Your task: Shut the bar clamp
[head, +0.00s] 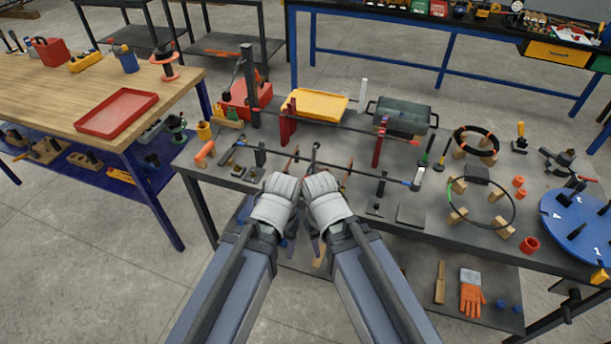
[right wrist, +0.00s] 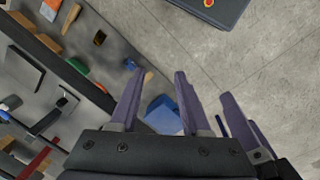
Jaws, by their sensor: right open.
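A long dark bar (head: 345,171) lies across the table front on black uprights, with a pale block at its right end. Behind it, another bar carries two red jaw-like pieces (head: 379,142). I cannot tell for sure which is the bar clamp, or whether its jaws are shut. My right gripper (head: 320,190) and left gripper (head: 281,190) are side by side at the table's front edge, in front of the bars. In the right wrist view, the right gripper's purple fingers (right wrist: 158,85) are apart with nothing between them. The left fingers are mostly hidden in the head view.
A yellow tray (head: 315,104), a dark bin (head: 402,118) and a red toolbox (head: 243,98) stand at the back. Rings on wooden blocks (head: 458,187) and a blue disc (head: 580,226) are on the right. A wooden bench (head: 60,95) stands left.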

